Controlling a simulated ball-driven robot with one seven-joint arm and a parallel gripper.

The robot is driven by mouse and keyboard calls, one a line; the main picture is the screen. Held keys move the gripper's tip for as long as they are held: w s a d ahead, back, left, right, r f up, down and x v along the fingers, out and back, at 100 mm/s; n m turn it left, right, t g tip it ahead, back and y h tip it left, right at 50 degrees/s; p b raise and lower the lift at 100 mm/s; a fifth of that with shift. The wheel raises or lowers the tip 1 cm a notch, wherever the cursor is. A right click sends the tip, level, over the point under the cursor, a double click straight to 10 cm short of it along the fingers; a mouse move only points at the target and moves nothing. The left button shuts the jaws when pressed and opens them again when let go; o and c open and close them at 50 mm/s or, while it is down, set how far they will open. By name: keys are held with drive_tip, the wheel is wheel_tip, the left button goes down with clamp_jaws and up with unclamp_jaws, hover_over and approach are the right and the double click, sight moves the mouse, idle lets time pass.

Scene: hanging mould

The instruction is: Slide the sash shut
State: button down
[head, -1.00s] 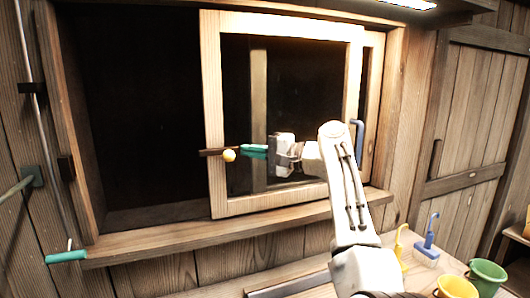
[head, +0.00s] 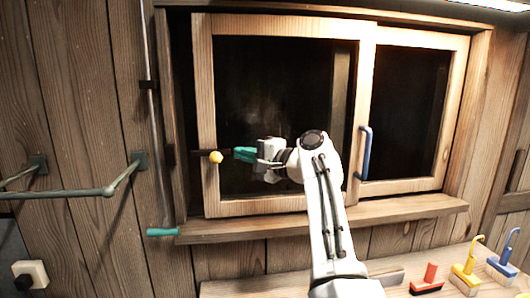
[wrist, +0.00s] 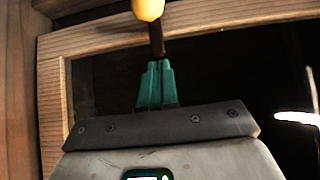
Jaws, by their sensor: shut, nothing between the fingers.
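The wooden sash (head: 205,100) stands across the left part of the window, its left stile close to the left jamb, with a narrow dark gap between them. A dark bar with a yellow ball knob (head: 216,157) sits on that stile. It also shows at the top of the wrist view, where the knob (wrist: 148,8) is cut off by the edge. My gripper (head: 238,154) has teal fingers, shut and empty, just right of the knob. In the wrist view my fingertips (wrist: 157,66) are at the bar's near end; I cannot tell whether they touch it.
A blue handle (head: 364,152) is on the upright by the right pane. A vertical rod with a teal grip (head: 163,232) hangs left of the window. A grey rail (head: 70,192) juts out at far left. Coloured hooked objects, including a yellow one (head: 466,272), stand on the counter at lower right.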

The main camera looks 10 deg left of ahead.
sight(227, 153)
drive_tip(key=shift+s+a, duration=0.2)
drive_tip(key=shift+a, duration=0.6)
drive_tip(key=shift+s+a, duration=0.2)
drive_tip(key=shift+a, duration=0.6)
drive_tip(key=shift+d, duration=0.1)
